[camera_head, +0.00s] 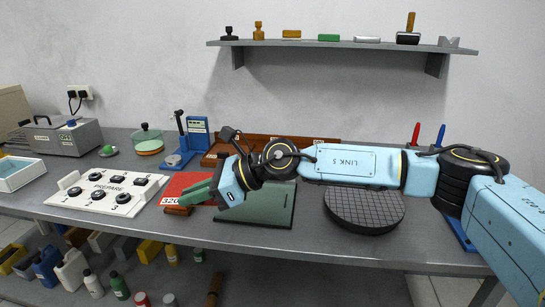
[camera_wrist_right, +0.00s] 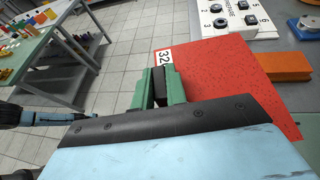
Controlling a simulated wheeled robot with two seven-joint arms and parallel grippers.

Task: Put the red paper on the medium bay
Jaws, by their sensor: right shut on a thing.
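The red paper (camera_head: 185,184) has a white label reading 320. It is at the front of the workbench, right of the white panel. My right gripper (camera_head: 203,192) reaches it from the right, with green fingers shut on the paper's edge beside the label. In the right wrist view the red paper (camera_wrist_right: 230,85) spreads out beyond the fingers (camera_wrist_right: 160,85), which partly cover the label. A brown wooden rack (camera_head: 212,157) with a pale label stands behind my arm, partly hidden. I cannot tell which part is the medium bay. My left gripper is not in view.
An orange-brown block (camera_wrist_right: 287,67) is close to the paper's edge. The white panel (camera_head: 105,192) with black knobs is to the left. A dark green board (camera_head: 262,210) and a round gridded disc (camera_head: 363,208) lie to the right. A shelf (camera_head: 335,44) hangs above.

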